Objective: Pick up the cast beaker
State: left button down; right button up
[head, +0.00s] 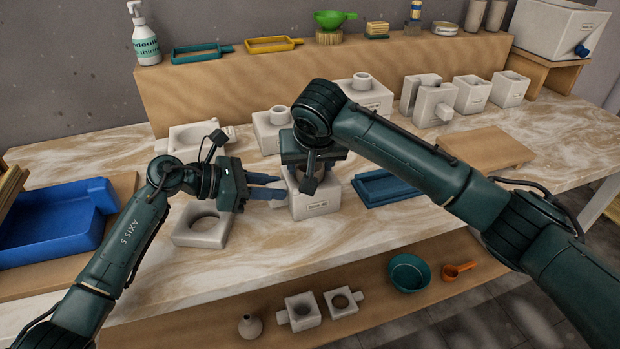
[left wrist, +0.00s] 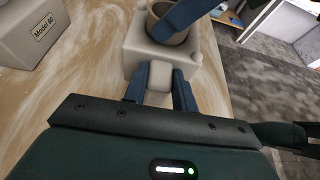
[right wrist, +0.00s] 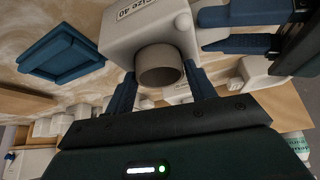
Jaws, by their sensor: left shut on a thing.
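The cast beaker is a grey-brown hollow cylinder, seen in the right wrist view (right wrist: 160,66) and partly in the left wrist view (left wrist: 168,22). It sits in the opening of a white plaster mould (head: 315,204) marked "Size 40". My left gripper (head: 282,186) comes in from the left and is shut on the mould's side lug (left wrist: 159,76). My right gripper (right wrist: 160,85) is over the mould, pointing down. Its fingers are apart, one on each side of the beaker's rim. In the head view my right gripper hides the beaker.
A white mould piece with a round hole (head: 203,226) lies left of the mould. A blue tray (head: 385,188) lies close on its right. More white moulds (head: 270,130) stand behind. A blue basin (head: 50,225) is at far left. A wooden board (head: 488,148) lies right.

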jog(key=c, duration=0.6)
jog(key=shift+r, duration=0.1)
notch_tip(320, 180, up, 10)
dwell(0.4)
pick_arm(q)
jog(key=c, duration=1)
grip_release()
jog(key=shift+c, duration=0.2)
